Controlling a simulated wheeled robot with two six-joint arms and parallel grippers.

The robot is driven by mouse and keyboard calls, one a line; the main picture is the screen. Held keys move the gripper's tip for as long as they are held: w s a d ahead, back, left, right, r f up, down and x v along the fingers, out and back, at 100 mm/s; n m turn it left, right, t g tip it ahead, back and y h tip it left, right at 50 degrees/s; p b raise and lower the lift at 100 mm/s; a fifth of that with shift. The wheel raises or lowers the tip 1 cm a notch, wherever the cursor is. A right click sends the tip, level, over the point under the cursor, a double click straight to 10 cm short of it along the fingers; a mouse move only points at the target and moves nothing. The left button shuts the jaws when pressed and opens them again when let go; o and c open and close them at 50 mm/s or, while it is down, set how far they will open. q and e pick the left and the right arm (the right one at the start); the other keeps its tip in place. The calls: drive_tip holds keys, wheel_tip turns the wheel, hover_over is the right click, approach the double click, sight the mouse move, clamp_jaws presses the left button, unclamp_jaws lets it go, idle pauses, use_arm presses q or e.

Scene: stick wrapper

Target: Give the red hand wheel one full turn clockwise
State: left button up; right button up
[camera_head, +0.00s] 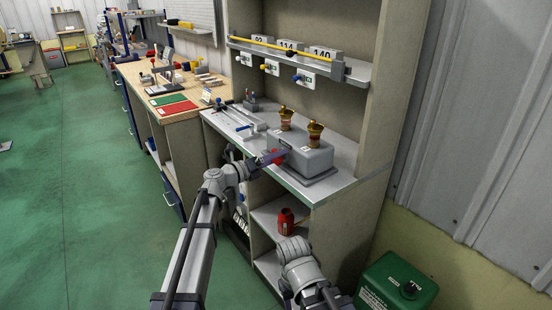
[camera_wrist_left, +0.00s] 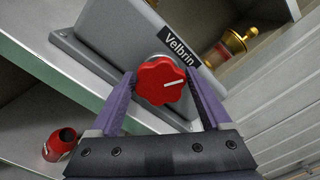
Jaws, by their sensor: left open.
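The red hand wheel (camera_wrist_left: 155,80) is a lobed knob on the front of a grey box (camera_wrist_left: 115,42) labelled "Velbrin". A white line on the wheel points right and slightly up in the left wrist view. My left gripper (camera_wrist_left: 160,88) is open, with one purple finger on each side of the wheel. The fingertips are close to its rim; I cannot tell whether they touch it. In the head view my left gripper (camera_head: 272,159) reaches the front of the box (camera_head: 308,157) and partly hides the wheel.
A red container (camera_head: 286,221) stands on the lower shelf. A green canister (camera_head: 397,285) is at lower right.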

use_arm(q)
drive_tip(key=shift+w+d, duration=0.1)
drive_tip(key=shift+d, duration=0.05)
drive_tip(key=c, duration=1.1)
